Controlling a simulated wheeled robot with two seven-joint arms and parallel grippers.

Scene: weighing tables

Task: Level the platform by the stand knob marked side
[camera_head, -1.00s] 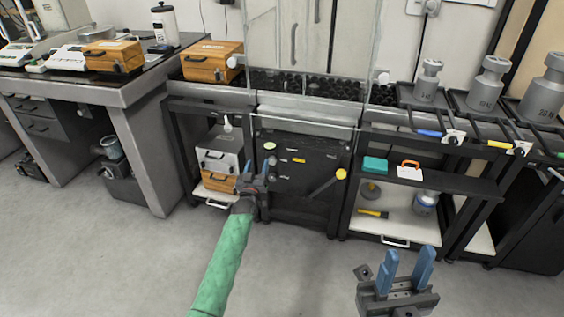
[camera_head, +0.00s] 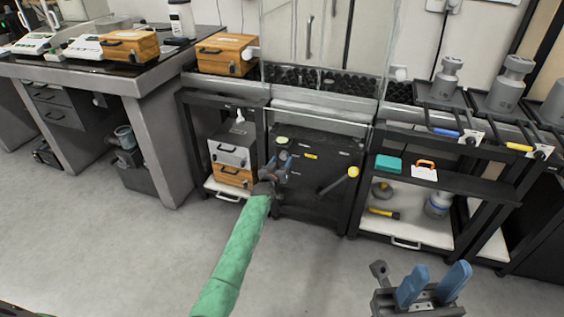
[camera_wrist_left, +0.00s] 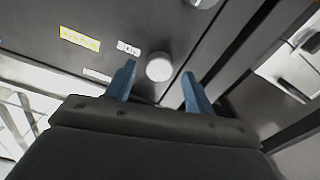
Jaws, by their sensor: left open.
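The dark front panel (camera_head: 320,176) of the stand carries small round knobs and labels on its left part. In the left wrist view a pale round knob (camera_wrist_left: 159,67) shows between the blue fingertips of my open left gripper (camera_wrist_left: 159,78); I cannot tell whether they touch it. A small white label (camera_wrist_left: 128,48) sits beside this knob; its word is too blurred to read. A second pale knob (camera_wrist_left: 203,3) is at the top edge. In the head view my left gripper (camera_head: 281,162) covers part of the knobs. My right gripper (camera_head: 434,274) is open and empty, low in front.
A lever with a yellow knob (camera_head: 353,172) is on the panel's right. A cart with grey weights (camera_head: 447,80) stands to the right, and a shelf with grey and orange cases (camera_head: 236,174) to the left. The floor in front is clear.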

